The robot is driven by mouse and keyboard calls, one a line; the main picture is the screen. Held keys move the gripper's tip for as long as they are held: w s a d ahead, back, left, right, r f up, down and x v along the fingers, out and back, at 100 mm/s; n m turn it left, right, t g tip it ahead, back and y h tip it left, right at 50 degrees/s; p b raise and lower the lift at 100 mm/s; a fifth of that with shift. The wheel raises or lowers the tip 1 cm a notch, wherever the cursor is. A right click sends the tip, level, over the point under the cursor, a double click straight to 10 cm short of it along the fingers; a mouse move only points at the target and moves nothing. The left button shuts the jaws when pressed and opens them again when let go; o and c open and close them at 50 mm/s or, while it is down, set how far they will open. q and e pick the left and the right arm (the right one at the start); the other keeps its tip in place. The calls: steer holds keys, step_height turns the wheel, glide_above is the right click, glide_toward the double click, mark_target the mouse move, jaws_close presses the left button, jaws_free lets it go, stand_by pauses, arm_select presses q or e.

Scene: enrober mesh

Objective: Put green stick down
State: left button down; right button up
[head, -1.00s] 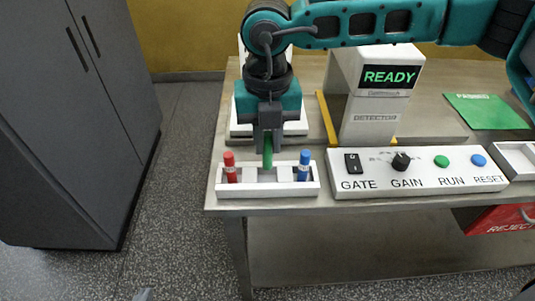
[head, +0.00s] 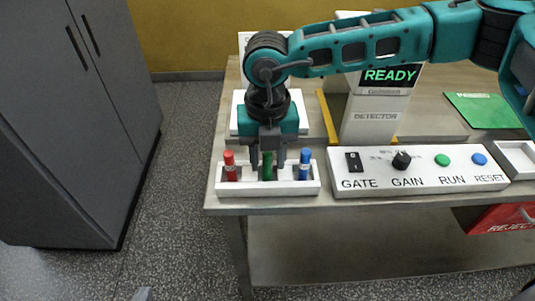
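The green stick (head: 267,167) stands upright in the middle compartment of the white holder (head: 268,190). A red stick (head: 230,167) stands in its left compartment and a blue stick (head: 304,165) in its right one. My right gripper (head: 267,165) points down over the middle compartment. Its fingers are spread on either side of the green stick, with gaps between them and the stick. The stick's lower end is hidden by the holder's front wall.
A control panel (head: 418,183) with a switch, knob and buttons sits just right of the holder. The detector (head: 376,126) behind it displays READY. A green mat (head: 485,110) lies at the right. A grey cabinet (head: 70,120) stands at the left.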

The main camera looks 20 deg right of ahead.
steer(key=shift+o, duration=0.4)
steer(key=shift+r, duration=0.15)
steer(key=shift+r+p, duration=0.25)
steer(key=shift+p, duration=0.05)
step_height(320, 180, up, 12)
steer(key=shift+f, duration=0.2)
